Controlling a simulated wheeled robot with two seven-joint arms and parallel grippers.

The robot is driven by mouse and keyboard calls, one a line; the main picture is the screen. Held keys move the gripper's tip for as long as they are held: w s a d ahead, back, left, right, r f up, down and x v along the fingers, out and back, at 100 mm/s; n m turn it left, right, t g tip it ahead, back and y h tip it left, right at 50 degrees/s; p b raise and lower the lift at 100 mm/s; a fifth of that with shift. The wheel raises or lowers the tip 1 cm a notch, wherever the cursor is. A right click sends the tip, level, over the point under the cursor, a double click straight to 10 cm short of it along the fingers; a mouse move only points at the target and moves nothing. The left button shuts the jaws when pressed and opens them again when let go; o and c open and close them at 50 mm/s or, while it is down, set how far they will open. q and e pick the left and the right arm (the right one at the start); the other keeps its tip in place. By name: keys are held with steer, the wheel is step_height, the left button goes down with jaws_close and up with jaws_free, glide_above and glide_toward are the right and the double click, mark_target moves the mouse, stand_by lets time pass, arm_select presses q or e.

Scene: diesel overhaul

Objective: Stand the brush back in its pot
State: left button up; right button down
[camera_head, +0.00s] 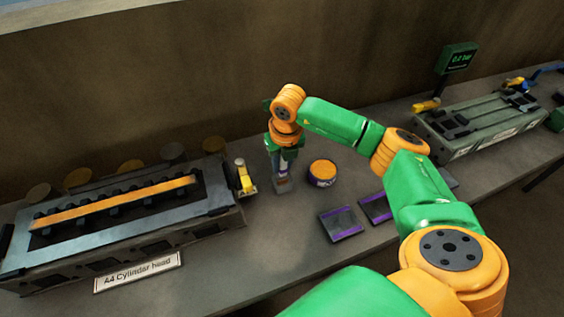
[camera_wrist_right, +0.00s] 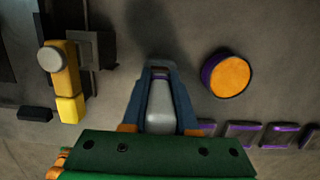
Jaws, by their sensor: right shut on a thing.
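My right gripper (camera_head: 283,168) points down over the bench, between the cylinder head and a round orange-topped pot with a purple side (camera_head: 322,172). It is shut on a pale grey, tapered thing that I take to be the brush; this also shows between the fingers in the right wrist view (camera_wrist_right: 160,105). The brush's lower end is too small to make out. In the wrist view the round pot (camera_wrist_right: 228,76) lies right of the fingers, apart from them. I cannot tell for certain whether it is the brush's own pot. My left gripper is not in view.
A cylinder head (camera_head: 120,215) lies at left, with a yellow-and-white tool (camera_head: 244,176) at its right end. Purple-edged trays (camera_head: 341,224) lie in front of the round pot. A grey fixture (camera_head: 485,125) and green gauge display (camera_head: 458,58) stand at right. The back wall is close.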

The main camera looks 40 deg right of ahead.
steer(key=shift+f+b, duration=0.95)
steer(key=shift+f, duration=0.3)
steer(key=c, duration=0.6)
jaws_free()
steer(key=shift+r, duration=0.1)
